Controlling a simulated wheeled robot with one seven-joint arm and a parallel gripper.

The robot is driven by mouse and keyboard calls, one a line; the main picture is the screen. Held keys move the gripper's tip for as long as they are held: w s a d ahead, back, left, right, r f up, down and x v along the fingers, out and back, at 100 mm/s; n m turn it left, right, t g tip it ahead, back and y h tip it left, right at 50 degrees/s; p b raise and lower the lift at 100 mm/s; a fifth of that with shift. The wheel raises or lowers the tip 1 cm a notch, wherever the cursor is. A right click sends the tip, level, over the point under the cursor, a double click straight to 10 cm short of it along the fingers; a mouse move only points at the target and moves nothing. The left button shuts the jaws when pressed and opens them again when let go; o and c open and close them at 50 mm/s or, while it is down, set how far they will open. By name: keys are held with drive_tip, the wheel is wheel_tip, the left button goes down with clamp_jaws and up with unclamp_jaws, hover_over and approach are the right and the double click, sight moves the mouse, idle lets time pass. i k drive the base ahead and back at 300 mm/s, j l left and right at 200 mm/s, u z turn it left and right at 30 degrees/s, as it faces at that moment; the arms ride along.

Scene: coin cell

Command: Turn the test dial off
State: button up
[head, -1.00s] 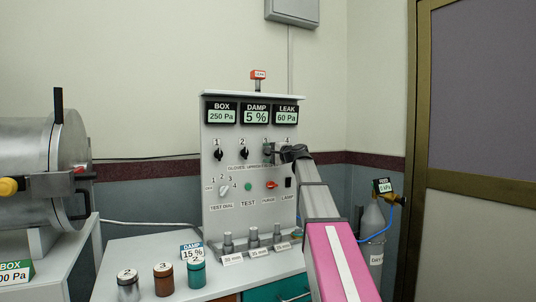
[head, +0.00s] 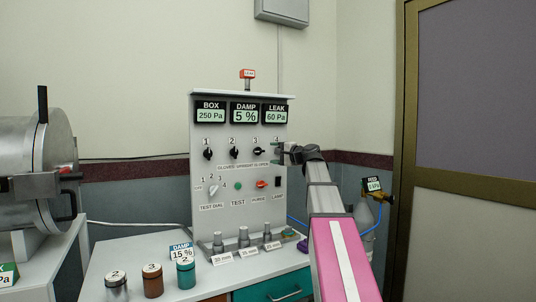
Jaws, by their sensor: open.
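The test dial (head: 213,191) is a small pale knob low on the left of the upright grey panel (head: 238,208). Its marks, OFF and numbers up to 4, sit around it. Its pointer looks tilted up to the right, but is too small to read surely. My gripper (head: 276,152) is open and empty at the panel's right side, just right of the black glove knob 3 (head: 259,151) and apart from it. It is above and to the right of the test dial. Nothing hides the dial.
Black knobs 1 (head: 208,154) and 2 (head: 234,153) point upright; knob 3 lies sideways. A green test button (head: 238,186), red purge knob (head: 262,184) and black lamp switch (head: 278,182) share the dial's row. Posts and jars (head: 153,281) stand below. Space before the dial is clear.

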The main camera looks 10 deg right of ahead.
sight(213, 189)
drive_tip(key=k+l, duration=0.75)
drive_tip(key=l, duration=0.25)
